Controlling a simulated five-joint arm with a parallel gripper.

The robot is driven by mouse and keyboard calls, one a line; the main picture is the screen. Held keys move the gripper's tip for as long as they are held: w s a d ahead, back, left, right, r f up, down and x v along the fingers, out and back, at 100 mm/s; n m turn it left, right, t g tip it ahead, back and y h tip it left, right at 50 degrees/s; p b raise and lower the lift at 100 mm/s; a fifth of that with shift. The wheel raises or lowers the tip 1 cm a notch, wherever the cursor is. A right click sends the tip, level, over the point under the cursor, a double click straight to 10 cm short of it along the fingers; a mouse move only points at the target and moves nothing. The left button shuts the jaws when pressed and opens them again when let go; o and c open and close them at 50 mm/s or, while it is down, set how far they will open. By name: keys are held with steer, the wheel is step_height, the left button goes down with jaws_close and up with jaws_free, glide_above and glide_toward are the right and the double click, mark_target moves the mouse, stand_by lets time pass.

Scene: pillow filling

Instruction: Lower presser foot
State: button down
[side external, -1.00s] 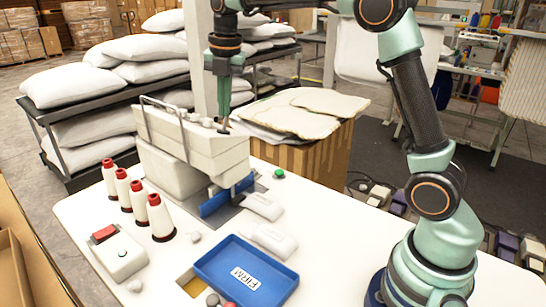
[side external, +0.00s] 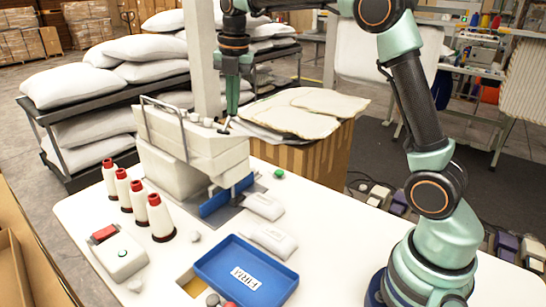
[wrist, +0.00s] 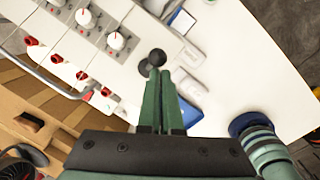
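The white sewing machine (side external: 190,150) stands on the table. At its right end is a small lever (side external: 223,128), and its dark round knob (wrist: 157,57) shows in the wrist view just beyond my fingertips. My gripper (side external: 232,113) points down above that end of the machine. In the wrist view its green fingers (wrist: 160,78) lie close together, with nothing visible between them. Whether they touch the knob is unclear. The blue plate (side external: 222,200) is at the sewing end. The presser foot itself cannot be made out.
Several white thread cones with red tops (side external: 160,217) stand left of the machine. A blue tray (side external: 246,272) labelled FIRM lies in front. White pouches (side external: 268,240) lie beside it. A control box (side external: 119,257) is at front left. The table's right side is clear.

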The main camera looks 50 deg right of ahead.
steer(key=shift+a+f, duration=0.1)
steer(key=shift+a, duration=0.6)
steer(key=shift+s+a+r, duration=0.25)
steer(key=shift+a, duration=0.15)
steer(key=s+r+m, duration=0.1)
steer(key=s+r, duration=0.3)
steer(key=r, duration=0.7)
steer(key=s+a+f+m+t, duration=0.1)
steer(key=s+f+m+t, duration=0.1)
steer(key=s+f+m, duration=0.5)
steer(key=s+a+f+m+t, duration=0.1)
steer(key=s+f+m, duration=0.6)
steer(key=m, duration=0.9)
steer(key=shift+s+a+t, duration=0.2)
steer(key=shift+s+t, duration=0.4)
steer(key=shift+s, duration=0.6)
